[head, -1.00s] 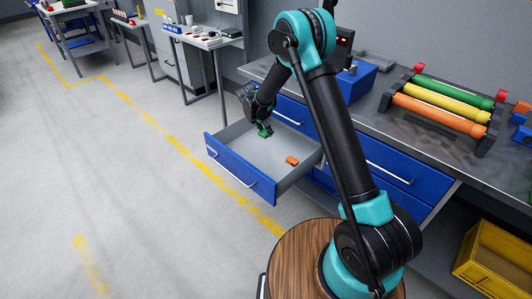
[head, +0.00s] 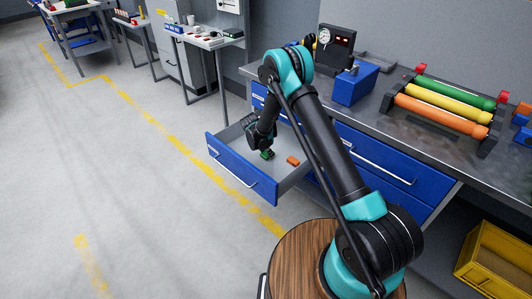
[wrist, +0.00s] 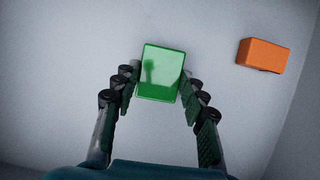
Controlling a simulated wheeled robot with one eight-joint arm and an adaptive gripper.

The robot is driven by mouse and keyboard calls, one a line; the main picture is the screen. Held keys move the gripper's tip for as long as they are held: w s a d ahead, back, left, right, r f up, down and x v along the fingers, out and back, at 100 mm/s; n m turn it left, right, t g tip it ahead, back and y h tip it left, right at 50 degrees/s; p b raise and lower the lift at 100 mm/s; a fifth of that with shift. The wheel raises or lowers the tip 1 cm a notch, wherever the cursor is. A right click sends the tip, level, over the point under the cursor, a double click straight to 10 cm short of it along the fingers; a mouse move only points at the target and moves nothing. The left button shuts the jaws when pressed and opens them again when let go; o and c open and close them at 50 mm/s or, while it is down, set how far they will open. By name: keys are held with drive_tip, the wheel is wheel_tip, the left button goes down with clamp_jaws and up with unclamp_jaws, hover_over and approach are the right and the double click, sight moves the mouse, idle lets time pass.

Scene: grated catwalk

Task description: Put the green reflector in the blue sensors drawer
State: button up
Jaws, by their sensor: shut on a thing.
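The blue drawer (head: 238,167) is pulled open from the workbench, with a pale grey inside. My gripper (head: 266,150) reaches down into it, low over the floor. It is shut on the green reflector (wrist: 160,72), a flat rectangular piece held between the two fingertips. The reflector also shows as a small green patch in the head view (head: 268,154). In the wrist view the drawer floor (wrist: 60,65) lies behind it; I cannot tell whether the reflector touches it.
An orange block (head: 293,160) lies in the drawer, right of the reflector and apart from it. The bench top (head: 385,130) carries a blue box (head: 356,85), a gauge unit (head: 335,45) and coloured rollers (head: 445,105). A yellow crate (head: 495,262) is at lower right.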

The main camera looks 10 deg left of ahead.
drive_tip(key=shift+f, duration=0.1)
drive_tip(key=o, duration=1)
drive_tip(key=shift+o, duration=0.2)
